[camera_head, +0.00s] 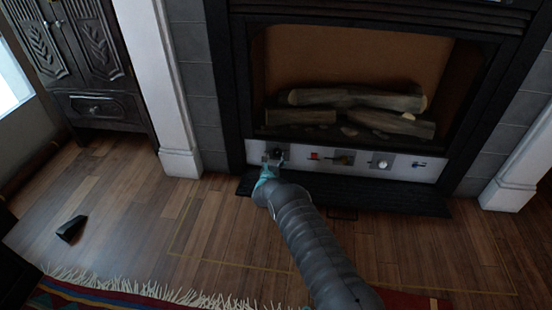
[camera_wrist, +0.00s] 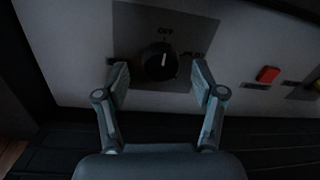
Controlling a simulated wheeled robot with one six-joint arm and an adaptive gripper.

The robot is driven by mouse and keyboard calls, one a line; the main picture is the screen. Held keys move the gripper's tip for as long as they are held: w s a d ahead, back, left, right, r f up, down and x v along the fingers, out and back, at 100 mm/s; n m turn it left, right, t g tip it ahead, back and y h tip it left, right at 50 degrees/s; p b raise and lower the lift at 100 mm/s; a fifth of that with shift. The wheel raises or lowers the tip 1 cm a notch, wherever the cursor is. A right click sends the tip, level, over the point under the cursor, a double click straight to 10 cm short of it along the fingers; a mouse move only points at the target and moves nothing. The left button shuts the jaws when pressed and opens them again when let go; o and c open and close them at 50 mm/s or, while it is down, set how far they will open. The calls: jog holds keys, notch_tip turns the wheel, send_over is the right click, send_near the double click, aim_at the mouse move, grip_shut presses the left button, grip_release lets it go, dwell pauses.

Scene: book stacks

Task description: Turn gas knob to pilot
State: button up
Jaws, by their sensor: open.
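The gas knob (camera_wrist: 160,62) is a round black dial on a grey plate (camera_wrist: 189,23) in the wrist view. Its white pointer mark aims up, near the word OFF. My gripper (camera_wrist: 160,78) is open, with one finger on each side of the knob's lower part. I see no clear contact with it. In the head view the knob (camera_head: 278,153) sits at the left end of the fireplace's control panel (camera_head: 447,173), and my gripper (camera_head: 271,165) is right in front of it.
A red switch (camera_head: 314,156), a brass-coloured part (camera_head: 343,159) and a white knob (camera_head: 381,163) sit farther right on the panel. Logs (camera_head: 360,99) lie in the firebox above. A dark hearth ledge (camera_head: 390,200) runs below. A black wedge (camera_head: 71,228) lies on the floor at left.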

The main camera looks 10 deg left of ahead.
jog(key=shift+w+d, duration=0.1)
jog(key=shift+w, duration=0.7)
jog(key=c, duration=1.2)
jog(key=shift+o, duration=0.2)
